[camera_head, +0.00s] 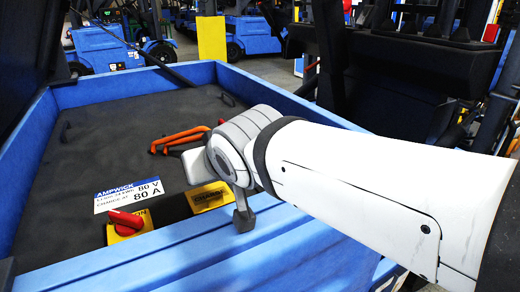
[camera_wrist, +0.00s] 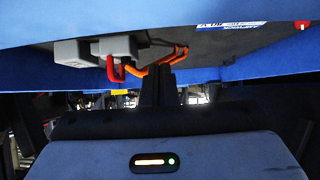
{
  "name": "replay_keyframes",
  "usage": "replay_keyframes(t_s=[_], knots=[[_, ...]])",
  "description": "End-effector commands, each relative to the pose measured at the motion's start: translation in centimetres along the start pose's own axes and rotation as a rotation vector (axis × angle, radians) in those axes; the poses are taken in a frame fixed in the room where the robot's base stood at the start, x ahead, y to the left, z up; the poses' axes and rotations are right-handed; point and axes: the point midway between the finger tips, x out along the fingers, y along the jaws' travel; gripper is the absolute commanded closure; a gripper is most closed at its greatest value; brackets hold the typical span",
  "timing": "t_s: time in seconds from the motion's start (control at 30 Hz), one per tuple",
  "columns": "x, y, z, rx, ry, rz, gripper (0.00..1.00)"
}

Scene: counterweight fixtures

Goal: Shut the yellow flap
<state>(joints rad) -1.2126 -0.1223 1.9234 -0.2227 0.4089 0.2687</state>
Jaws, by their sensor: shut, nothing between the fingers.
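A yellow plate with dark lettering (camera_head: 211,197) lies near the front blue edge of the dark deck, just left of my wrist. I cannot tell whether it is the flap or how far it stands open. An upright plain yellow panel (camera_head: 211,40) shows beyond the far blue edge. My gripper is shut and empty; its dark fingers (camera_wrist: 158,72) point toward the underside of orange cables in the wrist view. In the head view a dark grey end part (camera_head: 243,215) hangs below my wrist, over the front blue rim. No yellow plate shows in the wrist view.
A red switch on a yellow base (camera_head: 126,222) and a white label (camera_head: 128,194) sit left of the plate. Orange cables (camera_head: 180,138) lie on the dark deck (camera_head: 100,130), inside a blue rim (camera_head: 140,75). Grey connectors (camera_wrist: 95,48) with a red handle (camera_wrist: 113,70) show in the wrist view.

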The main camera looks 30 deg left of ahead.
Motion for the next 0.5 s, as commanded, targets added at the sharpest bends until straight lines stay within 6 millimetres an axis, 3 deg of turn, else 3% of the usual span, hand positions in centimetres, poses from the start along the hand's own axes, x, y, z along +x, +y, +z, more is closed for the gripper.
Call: replay_keyframes(t_s=[0.5], knots=[[-0.6,-0.06,-0.84,0.0,0.0,-0.001,1.0]])
